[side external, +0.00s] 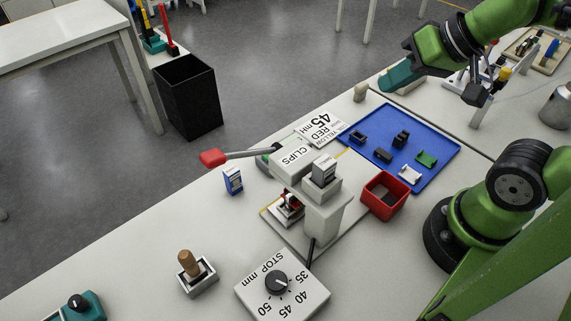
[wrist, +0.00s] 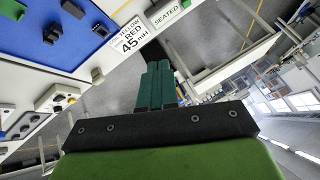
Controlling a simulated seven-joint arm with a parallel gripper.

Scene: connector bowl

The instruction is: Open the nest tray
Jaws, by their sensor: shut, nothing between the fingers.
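My gripper (side external: 390,82) is at the upper right of the side view, raised above the back edge of the bench and away from the press. Its teal fingers are together with nothing between them, as the wrist view also shows (wrist: 157,85). A light grey press (side external: 322,205) marked CLIPS stands mid-bench, with a red-tipped lever (side external: 213,158) reaching left. Low in the press is a small nest (side external: 288,209) with red and dark parts, partly hidden by the press body. I cannot tell which part is the nest tray or how far it is out.
A blue mat (side external: 437,160) with several small connectors and a red box (side external: 370,201) lie right of the press. A STOP dial box (side external: 257,292) and wooden-handled tool (side external: 187,264) stand in front. A blue-white carton (side external: 232,181) sits left. Bench between carton and tool is clear.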

